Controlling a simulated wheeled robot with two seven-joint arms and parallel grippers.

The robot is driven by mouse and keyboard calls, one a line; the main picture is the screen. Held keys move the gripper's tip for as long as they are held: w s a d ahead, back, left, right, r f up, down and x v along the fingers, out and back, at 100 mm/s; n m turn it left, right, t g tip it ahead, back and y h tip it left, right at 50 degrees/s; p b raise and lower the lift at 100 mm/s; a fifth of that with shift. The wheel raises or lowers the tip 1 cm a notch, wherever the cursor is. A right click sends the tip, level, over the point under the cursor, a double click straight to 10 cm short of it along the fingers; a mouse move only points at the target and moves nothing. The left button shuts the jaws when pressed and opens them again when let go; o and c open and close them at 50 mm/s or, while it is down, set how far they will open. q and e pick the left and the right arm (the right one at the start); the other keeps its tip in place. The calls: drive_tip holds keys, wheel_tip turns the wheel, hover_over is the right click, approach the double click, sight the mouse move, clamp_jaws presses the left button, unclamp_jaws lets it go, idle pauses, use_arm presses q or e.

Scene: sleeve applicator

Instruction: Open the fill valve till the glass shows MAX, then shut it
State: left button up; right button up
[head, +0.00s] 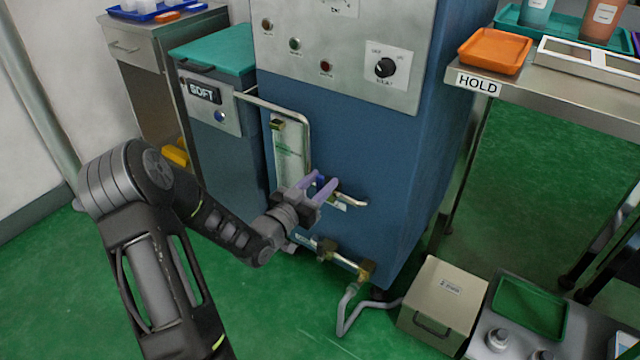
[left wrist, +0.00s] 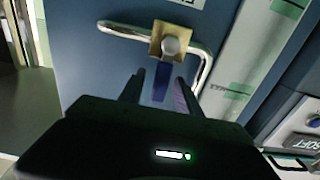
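The fill valve is a brass body (left wrist: 170,42) with a blue lever (left wrist: 160,84), low on the front of the blue machine (head: 350,130). The lever also shows in the head view (head: 321,182), partly behind the fingers. My left gripper (head: 324,185) is at the valve. In the left wrist view its two fingers (left wrist: 160,92) stand apart, one on each side of the lever, with gaps visible. The sight glass (head: 291,155) is upright, left of the valve, with green marks; its level and lettering are too small to read. My right gripper is not in view.
A second brass valve (head: 366,271) and a grey hose (head: 343,315) sit below. A beige box (head: 443,303) stands on the floor at right. A teal-lidded SOFT cabinet (head: 215,55) stands left; a HOLD table (head: 560,95) stands right.

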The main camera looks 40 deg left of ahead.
use_arm(q)
drive_tip(key=shift+c, duration=0.3)
clamp_jaws()
idle(1.0)
